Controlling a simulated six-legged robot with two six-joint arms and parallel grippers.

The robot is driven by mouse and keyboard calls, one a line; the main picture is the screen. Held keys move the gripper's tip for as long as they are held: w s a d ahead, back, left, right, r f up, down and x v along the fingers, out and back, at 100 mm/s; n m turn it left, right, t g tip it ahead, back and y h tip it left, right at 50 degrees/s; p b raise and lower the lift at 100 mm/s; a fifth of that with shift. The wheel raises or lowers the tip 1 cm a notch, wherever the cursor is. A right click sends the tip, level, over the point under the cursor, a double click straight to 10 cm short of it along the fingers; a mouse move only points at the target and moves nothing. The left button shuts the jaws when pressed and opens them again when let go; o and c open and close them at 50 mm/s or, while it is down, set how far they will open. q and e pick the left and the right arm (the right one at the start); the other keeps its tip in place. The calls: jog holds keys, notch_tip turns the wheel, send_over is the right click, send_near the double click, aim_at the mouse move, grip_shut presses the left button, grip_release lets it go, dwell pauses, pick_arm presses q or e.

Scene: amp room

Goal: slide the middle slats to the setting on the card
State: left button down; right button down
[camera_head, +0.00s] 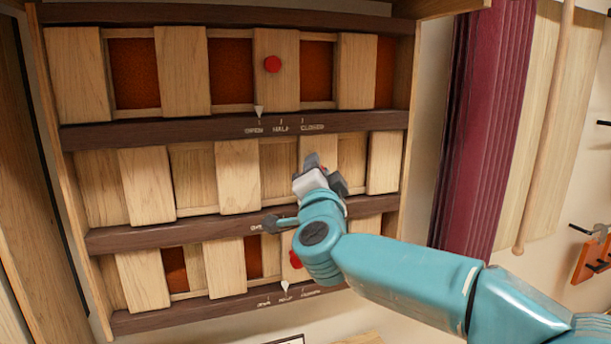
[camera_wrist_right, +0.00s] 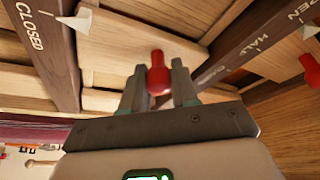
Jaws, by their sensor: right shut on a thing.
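The middle slats (camera_head: 237,180) are pale upright boards in the middle row of a wooden rack. Pale wood shows between them. In the right wrist view, my right gripper (camera_wrist_right: 158,88) is shut on the middle row's red knob (camera_wrist_right: 157,68). The held slat (camera_wrist_right: 130,40) carries a white pointer (camera_wrist_right: 76,20) by the CLOSED mark on its rail (camera_wrist_right: 45,45). In the head view my right gripper (camera_head: 322,172) hides that knob and most of the middle rail's lettering. A dark-edged card (camera_head: 287,341) is cut off at the bottom; its text is unreadable. My left gripper is not in view.
The top slats (camera_head: 184,70) have their pointer at OPEN, with orange-brown showing in the gaps. The bottom slats (camera_head: 224,270) have their pointer near HALF. A maroon curtain-like panel (camera_head: 485,120) and a wooden pole (camera_head: 545,130) stand to the right.

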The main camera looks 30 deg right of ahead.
jog(key=shift+s+d+r, duration=0.1)
jog(key=shift+d+r, duration=0.05)
jog(key=shift+d, duration=0.05)
jog(key=c, duration=1.2)
grip_release()
jog(key=o, duration=0.3)
jog(key=shift+d, duration=0.1)
jog(key=shift+o, duration=0.2)
jog(key=shift+w+d+f, duration=0.1)
jog(key=shift+w+f, duration=0.1)
jog(key=shift+s+a, duration=0.3)
jog(key=shift+a, duration=0.05)
jog(key=b+v, duration=0.4)
jog(key=v, duration=1.1)
jog(key=shift+s+f, duration=0.15)
jog(key=shift+s, duration=0.1)
